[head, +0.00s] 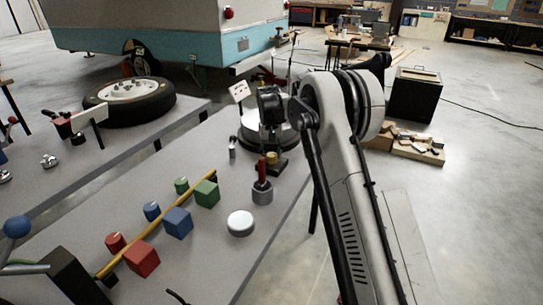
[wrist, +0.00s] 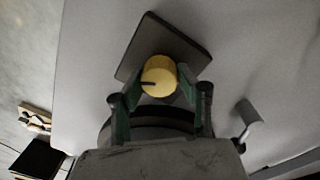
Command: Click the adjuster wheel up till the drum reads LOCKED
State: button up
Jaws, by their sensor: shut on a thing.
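A yellow round knob (wrist: 158,76) with a dark mark on its face sits on a dark square plate (wrist: 190,48) in the wrist view. It looks like the adjuster wheel, but no lettering or drum reading is legible. My gripper (wrist: 157,92) has its green-faced fingers on either side of the knob and is shut on it. In the head view the small yellow knob (head: 271,157) stands on its dark base (head: 276,168) near the bench's right edge, just below my dark wrist, which hides part of the area behind it.
On the grey bench (head: 205,255), a red-handled grey cylinder (head: 262,193) and a white disc (head: 240,223) stand close to the front of the knob. Coloured blocks (head: 178,222) and a yellow bar (head: 160,220) lie left. A small white sign (head: 239,91) stands behind.

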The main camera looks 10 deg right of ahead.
aim_at(270, 155)
jog(key=o, duration=1.2)
jog(key=shift+c, duration=0.2)
notch_tip(270, 155, up, 12)
jog(key=shift+a, duration=0.3)
